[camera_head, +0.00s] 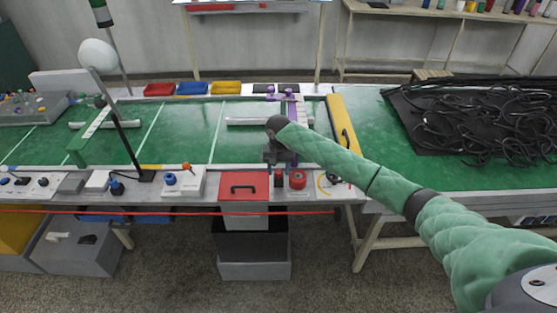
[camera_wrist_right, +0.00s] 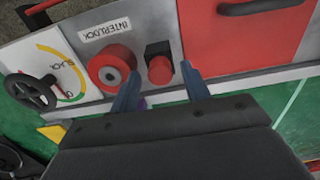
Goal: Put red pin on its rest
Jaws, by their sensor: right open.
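A small red round-ended piece (camera_wrist_right: 159,70), which looks like the red pin, sits at a black block on the grey front panel. In the head view it shows at the panel's front (camera_head: 279,178). Beside it is a larger red round part with a grey centre (camera_wrist_right: 110,68), under an "INTERLOCK" label; it also shows in the head view (camera_head: 297,180). I cannot tell which part is the rest. My right gripper (camera_wrist_right: 158,88) is open, its two blue fingers apart on either side of the small red piece's lower area. In the head view it hangs over the panel (camera_head: 277,158). My left gripper is out of view.
A red lid with a black handle (camera_head: 243,187) adjoins the panel on the left. A black handwheel (camera_wrist_right: 35,92) with a coloured dial is on the other side. The green conveyor (camera_head: 190,125) lies behind, with a purple-and-white fixture (camera_head: 294,105). Tangled black hoses (camera_head: 485,125) lie at right.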

